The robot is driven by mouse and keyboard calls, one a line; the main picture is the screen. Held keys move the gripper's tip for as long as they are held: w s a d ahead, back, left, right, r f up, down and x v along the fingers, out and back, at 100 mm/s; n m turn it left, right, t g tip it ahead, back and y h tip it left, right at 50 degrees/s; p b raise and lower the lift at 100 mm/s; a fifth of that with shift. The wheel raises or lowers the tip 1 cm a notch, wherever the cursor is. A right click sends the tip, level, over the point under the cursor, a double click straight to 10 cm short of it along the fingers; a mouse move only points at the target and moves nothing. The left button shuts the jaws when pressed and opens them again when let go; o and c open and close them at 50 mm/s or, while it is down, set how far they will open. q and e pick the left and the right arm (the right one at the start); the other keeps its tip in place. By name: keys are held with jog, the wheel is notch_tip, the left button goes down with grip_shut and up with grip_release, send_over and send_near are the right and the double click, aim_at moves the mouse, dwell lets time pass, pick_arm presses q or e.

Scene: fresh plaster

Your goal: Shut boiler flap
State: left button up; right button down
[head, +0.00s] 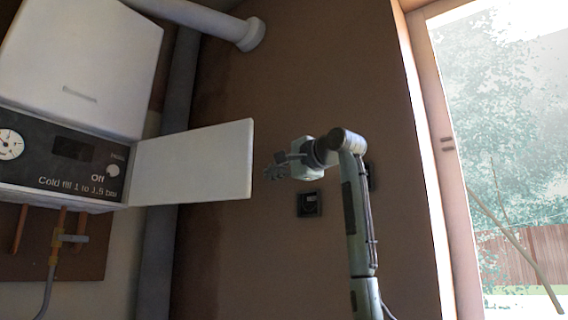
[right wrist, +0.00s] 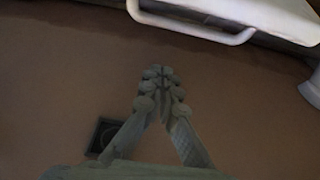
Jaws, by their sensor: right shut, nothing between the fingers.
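The boiler (head: 80,50) is the white casing at the upper left of the head view, with a dark control panel (head: 70,160) below it. The white flap (head: 192,163) stands open, sticking out to the right from the panel's right end. My right gripper (head: 268,173) is just right of the flap's free edge in the head view, with a small gap between them. In the right wrist view its fingers (right wrist: 161,75) are together and empty. A white panel with a bar handle (right wrist: 195,32), apparently the flap, crosses the top of that view. My left gripper is not in view.
A dark square wall fitting (head: 309,204) is below my right gripper; it also shows in the right wrist view (right wrist: 101,135). A grey vertical pipe (head: 160,250) runs behind the flap. Thin pipes hang below the boiler. A bright window (head: 500,130) is at the right.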

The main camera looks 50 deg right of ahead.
jog(key=shift+w+a, duration=0.3)
jog(key=shift+a, duration=0.6)
jog(key=shift+w+a, duration=0.3)
jog(key=shift+a, duration=0.6)
jog(key=shift+a, duration=0.15)
